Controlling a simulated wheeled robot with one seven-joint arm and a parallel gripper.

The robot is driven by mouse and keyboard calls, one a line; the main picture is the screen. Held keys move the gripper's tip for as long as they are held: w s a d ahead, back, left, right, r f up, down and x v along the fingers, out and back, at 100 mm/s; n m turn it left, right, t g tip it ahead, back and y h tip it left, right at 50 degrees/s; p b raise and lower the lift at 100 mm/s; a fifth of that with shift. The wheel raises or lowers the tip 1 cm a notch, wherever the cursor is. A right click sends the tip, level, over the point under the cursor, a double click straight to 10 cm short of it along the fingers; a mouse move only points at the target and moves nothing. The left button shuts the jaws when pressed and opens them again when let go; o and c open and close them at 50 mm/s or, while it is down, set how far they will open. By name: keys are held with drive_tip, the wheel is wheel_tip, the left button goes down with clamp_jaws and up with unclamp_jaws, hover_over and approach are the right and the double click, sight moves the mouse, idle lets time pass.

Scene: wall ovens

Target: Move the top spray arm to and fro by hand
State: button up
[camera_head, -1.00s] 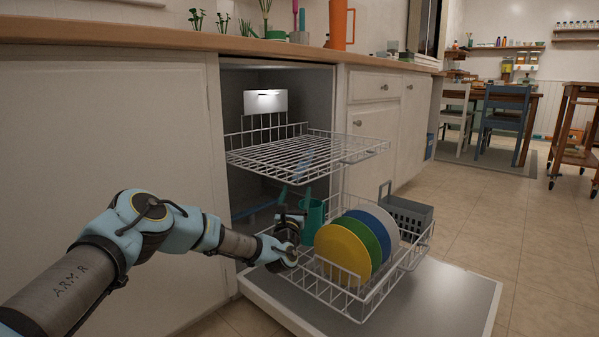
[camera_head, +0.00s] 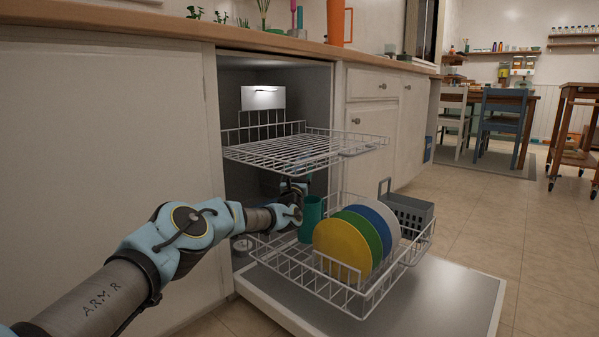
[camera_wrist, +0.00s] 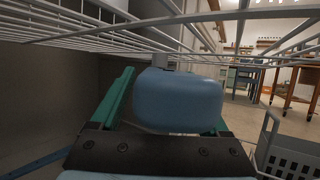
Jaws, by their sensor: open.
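The top spray arm (camera_wrist: 178,98) shows in the wrist view as a blue rounded bar end under the wire rack. It lies between the two green fingers of my gripper (camera_head: 296,182). The fingers are apart on either side of it, and I cannot tell whether either touches it. In the head view my gripper is below the top rack (camera_head: 270,153), inside the dishwasher opening, and the spray arm is mostly hidden there.
The lower rack (camera_head: 340,290) is pulled out over the open door (camera_head: 455,290). It holds a green mug (camera_head: 311,222), yellow, green, blue and white plates (camera_head: 343,247) and a grey basket (camera_head: 410,212). Another blue bar (camera_wrist: 32,163) lies low in the tub.

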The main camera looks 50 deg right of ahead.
drive_tip(key=shift+d+r, duration=0.1)
drive_tip(key=shift+d, duration=0.05)
clamp_jaws()
idle(0.7)
drive_tip(key=shift+w, duration=0.1)
idle(0.6)
